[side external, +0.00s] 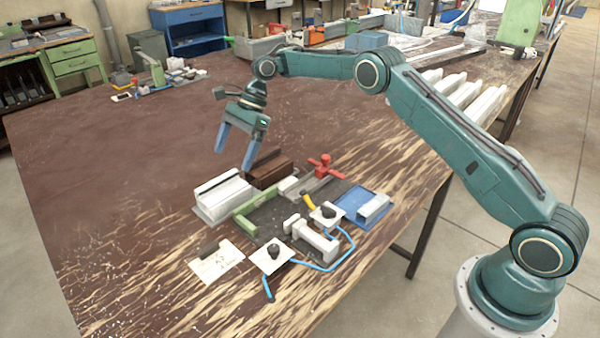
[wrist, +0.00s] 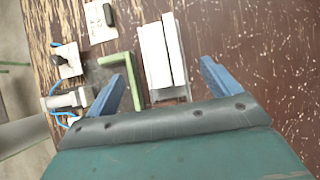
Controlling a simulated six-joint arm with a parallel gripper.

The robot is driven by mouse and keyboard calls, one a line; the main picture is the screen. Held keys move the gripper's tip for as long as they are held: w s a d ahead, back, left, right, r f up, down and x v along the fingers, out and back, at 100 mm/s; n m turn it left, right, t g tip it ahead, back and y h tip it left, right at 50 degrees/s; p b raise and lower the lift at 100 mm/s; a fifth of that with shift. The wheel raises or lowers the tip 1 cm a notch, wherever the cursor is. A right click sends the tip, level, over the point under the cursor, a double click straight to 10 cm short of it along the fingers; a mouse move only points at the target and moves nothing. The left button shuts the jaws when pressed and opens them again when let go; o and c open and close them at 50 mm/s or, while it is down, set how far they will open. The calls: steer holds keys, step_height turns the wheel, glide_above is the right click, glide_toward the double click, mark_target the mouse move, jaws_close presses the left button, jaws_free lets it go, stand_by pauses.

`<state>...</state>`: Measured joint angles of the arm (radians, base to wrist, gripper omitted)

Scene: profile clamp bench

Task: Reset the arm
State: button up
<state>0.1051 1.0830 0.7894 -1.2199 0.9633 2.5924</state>
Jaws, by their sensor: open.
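My gripper (side external: 236,146) hangs above the brown bench (side external: 90,150), with its blue fingers spread wide and nothing between them in the side view. In the wrist view my gripper (wrist: 168,88) shows both blue fingers apart. White profiles in a grey holder (side external: 222,196) lie on the bench below and left of the gripper; they also show between the fingers in the wrist view (wrist: 162,55), farther down. A dark brown block (side external: 270,170) lies beside them. The clamp fixture, with a green angle stop (side external: 258,207) and a red star-shaped handle (side external: 325,165), stands to the right.
A blue tray (side external: 362,204) holds a light profile piece. Blue hoses (side external: 325,266) run around the fixture's front. A paper card (side external: 216,262) with a dark piece lies at front left. Several white bars (side external: 465,95) lie behind my arm.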

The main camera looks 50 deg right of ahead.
steer(key=s+r+n+t+h, duration=0.15)
steer(key=s+r+n, duration=0.3)
steer(key=r, duration=0.85)
steer(key=s+d+r+n+t+h, duration=0.15)
steer(key=s+r+n, duration=0.35)
steer(key=s+r, duration=0.5)
steer(key=s+d+f+n+t+h, duration=0.1)
steer(key=s+d+f+n, duration=0.1)
steer(key=s, duration=0.7)
steer(key=s+d+f+n+h, duration=0.1)
steer(key=s+d+f+n, duration=0.1)
steer(key=s, duration=0.8)
steer(key=s+d+f+n+t+h, duration=0.1)
steer(key=s+d+f+n, duration=0.2)
steer(key=s, duration=0.6)
steer(key=shift+s+d+n+t+h, duration=0.3)
steer(key=shift+s+d+n, duration=0.05)
steer(key=shift+d+n, duration=0.45)
